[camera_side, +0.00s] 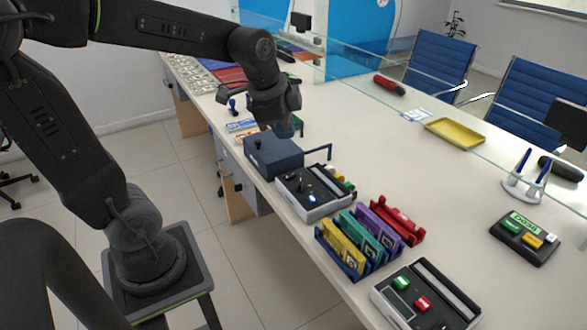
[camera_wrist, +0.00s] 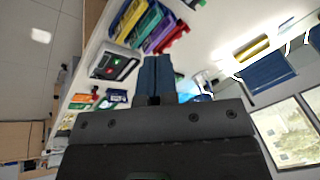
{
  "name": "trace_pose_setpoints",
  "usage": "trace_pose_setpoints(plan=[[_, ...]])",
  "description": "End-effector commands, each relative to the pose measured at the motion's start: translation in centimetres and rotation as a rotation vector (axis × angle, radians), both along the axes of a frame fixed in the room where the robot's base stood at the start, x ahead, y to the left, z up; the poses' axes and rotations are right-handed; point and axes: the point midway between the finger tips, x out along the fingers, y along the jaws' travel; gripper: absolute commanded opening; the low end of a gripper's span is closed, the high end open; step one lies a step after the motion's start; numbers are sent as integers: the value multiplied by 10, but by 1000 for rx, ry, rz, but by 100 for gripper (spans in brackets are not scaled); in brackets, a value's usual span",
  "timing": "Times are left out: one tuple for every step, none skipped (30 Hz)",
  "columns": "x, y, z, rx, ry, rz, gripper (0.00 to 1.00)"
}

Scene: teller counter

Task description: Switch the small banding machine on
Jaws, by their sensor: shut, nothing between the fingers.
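A small dark blue box machine (camera_side: 273,158) with a dark knob on top and a thin dark arch at its right end sits near the counter's front edge. It looks most like the banding machine, but I see no label. My gripper (camera_side: 287,130) is shut and empty, above the rear of this box; I cannot tell whether it touches. In the wrist view my shut fingers (camera_wrist: 158,78) are dark blue and partly block the middle. Beside the box stands a grey machine (camera_side: 315,211) with a black top, small knobs and a lit blue-white spot.
Banknotes (camera_side: 190,72) lie behind. A glass screen runs along the right; a yellow tray (camera_side: 455,134) lies there. The counter middle is clear.

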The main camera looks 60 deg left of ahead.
Motion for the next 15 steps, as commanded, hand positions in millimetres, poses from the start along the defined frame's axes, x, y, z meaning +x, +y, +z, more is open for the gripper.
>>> trace_pose_setpoints(plan=[[12,12,-6,19,25,-55,0],[18,19,-9,32,36,-95,0],[26,28,-14,48,51,-149,0],[32,35,-17,61,61,-191,0],[38,42,-21,71,72,-232,0],[45,53,-27,86,86,-287,0],[50,60,-31,96,96,-329,0],[55,68,-36,104,107,-371,0],[61,79,-43,115,120,-427,0],[66,87,-49,122,129,-468,0],[70,94,-54,129,137,-507,0],[75,105,-61,138,147,-560,0],[78,112,-67,143,153,-598,0],[81,119,-72,149,159,-633,0],[84,128,-79,155,167,-678,0]])
